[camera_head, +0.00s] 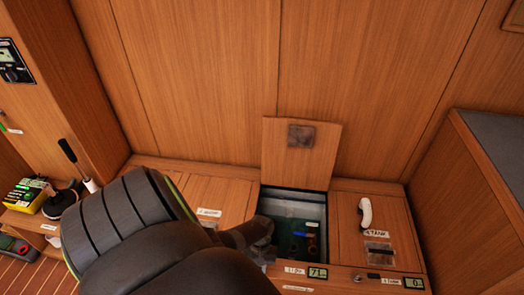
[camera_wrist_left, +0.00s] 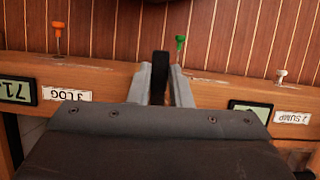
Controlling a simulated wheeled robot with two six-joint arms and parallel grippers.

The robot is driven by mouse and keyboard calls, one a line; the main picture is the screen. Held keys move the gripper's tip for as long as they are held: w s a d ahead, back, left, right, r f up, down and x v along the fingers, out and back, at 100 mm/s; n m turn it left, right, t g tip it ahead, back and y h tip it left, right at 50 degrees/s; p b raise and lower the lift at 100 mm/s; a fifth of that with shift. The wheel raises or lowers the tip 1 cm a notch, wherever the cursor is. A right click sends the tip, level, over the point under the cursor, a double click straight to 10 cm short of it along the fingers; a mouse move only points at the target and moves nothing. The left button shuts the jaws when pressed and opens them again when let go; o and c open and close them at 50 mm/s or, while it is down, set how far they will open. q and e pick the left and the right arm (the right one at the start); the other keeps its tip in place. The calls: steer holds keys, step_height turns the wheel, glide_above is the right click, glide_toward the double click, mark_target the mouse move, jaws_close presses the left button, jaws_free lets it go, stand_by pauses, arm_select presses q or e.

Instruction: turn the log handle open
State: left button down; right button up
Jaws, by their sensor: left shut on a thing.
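My left gripper (camera_wrist_left: 161,88) is shut on a narrow dark upright bar (camera_wrist_left: 160,66), which looks like a handle; I cannot tell which way it is turned. A "3 LOG" label (camera_wrist_left: 68,94) sits on the wooden ledge to the left of the jaws in the left wrist view. In the head view my left gripper (camera_head: 264,238) reaches the left side of an open, pale-lined compartment (camera_head: 310,205). What it holds is hidden there. Small blue (camera_head: 311,236) and brownish parts show inside the compartment. My right gripper is not in view.
A raised wooden lid (camera_head: 300,165) stands behind the compartment. To the right is a closed panel with a white handle (camera_head: 365,213) and a "TANK" label. A display reading 71 (camera_head: 318,272) is on the front ledge. Orange (camera_wrist_left: 58,30), green (camera_wrist_left: 180,44) and white pegs stand beyond the ledge.

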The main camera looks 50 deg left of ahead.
arm_select(q)
steer(key=shift+s+a+m, duration=0.1)
steer(key=shift+s+m, duration=0.05)
steer(key=shift+m, duration=0.25)
steer(key=c, duration=1.3)
jaws_free()
steer(key=p+v, duration=0.5)
steer(key=v, duration=1.2)
steer(key=shift+r, duration=0.15)
